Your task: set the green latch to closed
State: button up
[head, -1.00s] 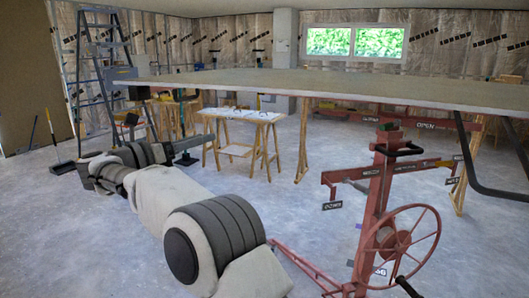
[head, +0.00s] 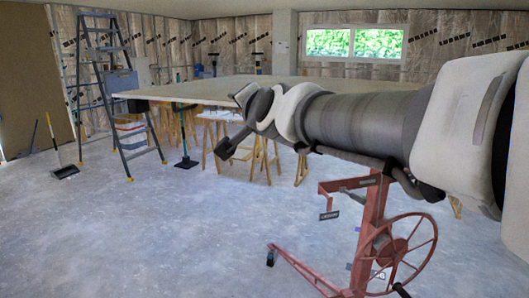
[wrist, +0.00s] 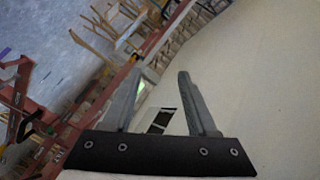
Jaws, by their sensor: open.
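I cannot pick out the green latch in either current view; my arm covers the upper part of the red panel lift (head: 372,225) in the head view. The lift's mast, one arm, its hand wheel and a foot show below my arm. In the wrist view red lift parts (wrist: 18,95) show at the left edge, apart from my fingers. My gripper (wrist: 167,73) is open with nothing held between its fingers. In the head view its dark end is left of the lift, near the front edge of the pale panel (head: 190,88).
The panel also fills the right of the wrist view (wrist: 265,70). Wooden trestles (head: 262,160) stand behind my gripper. The floor at front left is clear.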

jog(key=s+d+f+n+g+h, duration=0.1)
jog(key=s+d+f+n+g, duration=0.1)
jog(key=s+d+f, duration=0.4)
jog(key=s+d+f+n+g+h+p, duration=0.1)
jog(key=s+d+f, duration=0.5)
jog(key=s, duration=0.6)
jog(key=s+d+f+n+g+h+p, duration=0.1)
jog(key=s+d+f+n+g+h, duration=0.2)
jog(key=s+d+f+g, duration=0.3)
jog(key=s+f+n+g, duration=0.1)
jog(key=s+f, duration=0.2)
jog(key=f, duration=0.1)
jog(key=shift+s+d+n, duration=0.15)
jog(key=shift+s+n, duration=0.1)
jog(key=shift+n, duration=0.05)
jog(key=shift+f, duration=0.1)
